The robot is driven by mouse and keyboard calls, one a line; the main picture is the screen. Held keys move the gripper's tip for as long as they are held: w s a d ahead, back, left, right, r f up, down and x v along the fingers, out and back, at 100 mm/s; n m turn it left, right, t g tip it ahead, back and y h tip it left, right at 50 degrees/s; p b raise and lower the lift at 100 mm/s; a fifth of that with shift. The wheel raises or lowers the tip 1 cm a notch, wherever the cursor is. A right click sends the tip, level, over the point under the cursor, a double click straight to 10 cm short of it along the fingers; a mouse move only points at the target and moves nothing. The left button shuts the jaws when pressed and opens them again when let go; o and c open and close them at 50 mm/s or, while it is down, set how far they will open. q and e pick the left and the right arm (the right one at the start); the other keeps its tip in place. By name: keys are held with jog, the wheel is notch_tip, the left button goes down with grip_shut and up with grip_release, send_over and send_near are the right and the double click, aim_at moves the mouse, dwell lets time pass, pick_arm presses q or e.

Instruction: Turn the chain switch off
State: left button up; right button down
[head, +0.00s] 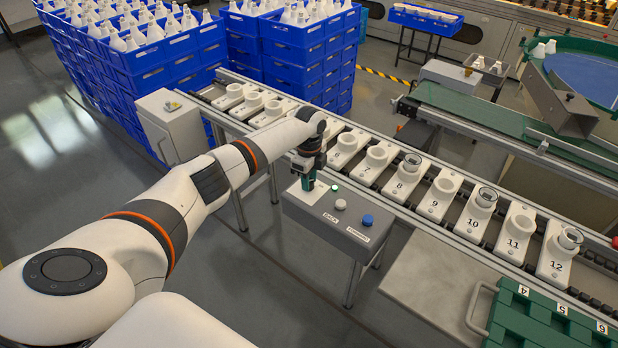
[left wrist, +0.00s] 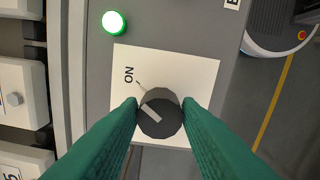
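The chain switch is a dark round knob (left wrist: 160,115) with a pale pointer mark, on a white plate (left wrist: 195,75) in the left wrist view. The pointer slants up-left, roughly toward the side where the printed ON and its tick line stand. A green lamp (left wrist: 115,23) beside the plate is lit. My left gripper (left wrist: 160,105) has its green fingers on both sides of the knob, apparently touching it. In the head view the left gripper (head: 308,182) reaches down onto the plate of the grey control box (head: 335,228) and hides the knob. My right gripper is not in view.
The box also carries a white button (head: 340,204) and a blue button (head: 367,220). A green case (head: 545,318) is at front right.

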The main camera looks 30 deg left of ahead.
pick_arm(q)
jog(key=n+p, duration=0.2)
jog(key=n, duration=0.1)
jog(key=shift+r, duration=0.2)
jog(key=n+p, duration=0.2)
jog(key=n, duration=0.1)
jog(key=n+p, duration=0.1)
jog(key=n, duration=0.2)
jog(key=shift+n+p, duration=0.3)
jog(key=shift+f+n+p, duration=0.15)
jog(key=shift+n+p, duration=0.55)
jog(key=shift+n, duration=1.5)
jog(key=o, duration=1)
jog(key=shift+c, duration=0.2)
